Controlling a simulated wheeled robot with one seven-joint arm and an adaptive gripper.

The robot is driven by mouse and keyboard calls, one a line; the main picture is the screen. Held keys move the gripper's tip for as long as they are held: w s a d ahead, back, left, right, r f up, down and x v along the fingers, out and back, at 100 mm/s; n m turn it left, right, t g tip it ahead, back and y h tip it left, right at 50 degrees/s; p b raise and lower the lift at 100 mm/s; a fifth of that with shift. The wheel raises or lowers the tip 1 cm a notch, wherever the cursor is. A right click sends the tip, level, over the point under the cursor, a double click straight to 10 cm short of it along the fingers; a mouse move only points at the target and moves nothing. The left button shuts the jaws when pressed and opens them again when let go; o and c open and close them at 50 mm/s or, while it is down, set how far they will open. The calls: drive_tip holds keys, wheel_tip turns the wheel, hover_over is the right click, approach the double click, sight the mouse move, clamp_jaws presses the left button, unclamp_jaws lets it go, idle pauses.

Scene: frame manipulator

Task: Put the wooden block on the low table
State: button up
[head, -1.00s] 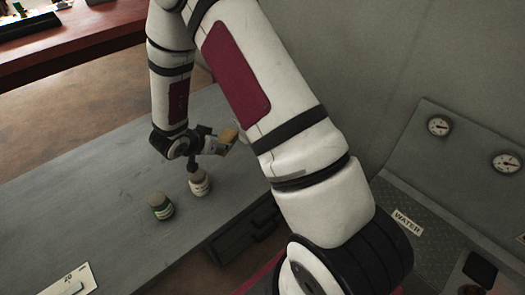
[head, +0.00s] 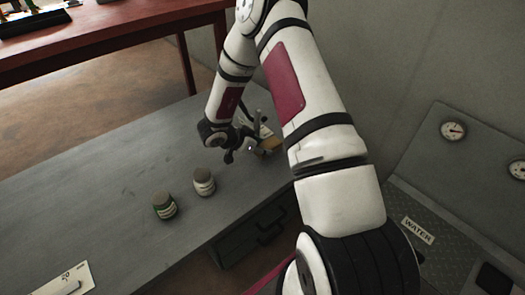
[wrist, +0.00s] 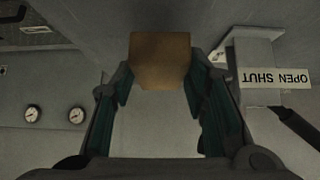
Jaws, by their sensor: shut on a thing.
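The wooden block (wrist: 160,60) is held between the two fingertips of my gripper (wrist: 162,84) in the wrist view. In the head view the block (head: 270,144) shows as a small tan piece at my gripper (head: 260,144), partly hidden by the arm. The gripper is over the right part of a grey table (head: 110,180). Its exact height above the table is hard to tell. A red table (head: 120,32) stands at the back left; I cannot tell for certain which one is the low table.
An OPEN SHUT sign (wrist: 275,77) is close to the gripper's right in the wrist view. A gauge panel (head: 455,150) stands right.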

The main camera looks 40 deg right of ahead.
sight(264, 142)
drive_tip(key=shift+w+d+f+b, duration=0.15)
drive_tip(key=shift+w+d+b, duration=0.15)
drive_tip(key=shift+w+d, duration=0.8)
drive_tip(key=f, duration=0.1)
drive_tip(key=f+b, duration=0.2)
drive_tip(key=shift+d+f, duration=0.3)
drive_tip(key=shift+f, duration=0.05)
drive_tip(key=shift+r, duration=0.15)
drive_tip(key=o, duration=1.3)
